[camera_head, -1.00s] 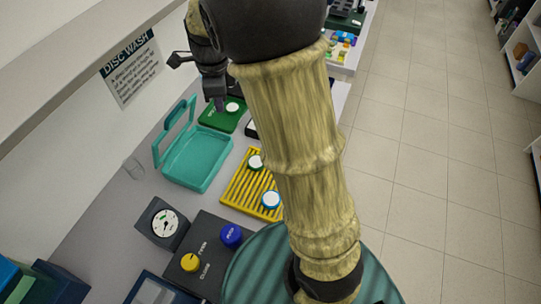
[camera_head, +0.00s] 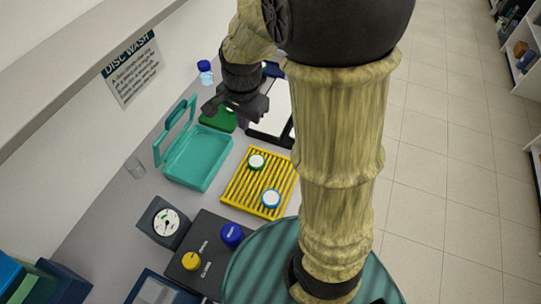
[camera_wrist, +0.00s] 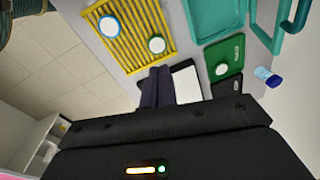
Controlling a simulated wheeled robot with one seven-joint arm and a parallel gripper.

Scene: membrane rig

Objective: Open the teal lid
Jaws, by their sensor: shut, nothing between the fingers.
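The teal lid (camera_head: 176,129) stands raised at the back edge of a teal box (camera_head: 197,160), with an opening through its middle. The box is open at the top and looks empty. In the wrist view the box (camera_wrist: 218,18) is at the top and part of the lid (camera_wrist: 297,18) is at the upper right corner. My gripper (camera_wrist: 157,88) is shut and empty. It is above the bench beyond the box, clear of the lid, near a green plate (camera_wrist: 224,66) and a white panel with a black frame (camera_wrist: 187,84).
A yellow ribbed rack (camera_head: 240,192) holds two white discs, one green-rimmed (camera_head: 256,161) and one blue-rimmed (camera_head: 271,198). A dark control box with yellow (camera_head: 190,262) and blue (camera_head: 231,234) knobs and a gauge (camera_head: 166,222) stand nearer. A blue-capped bottle (camera_head: 205,72) stands beyond.

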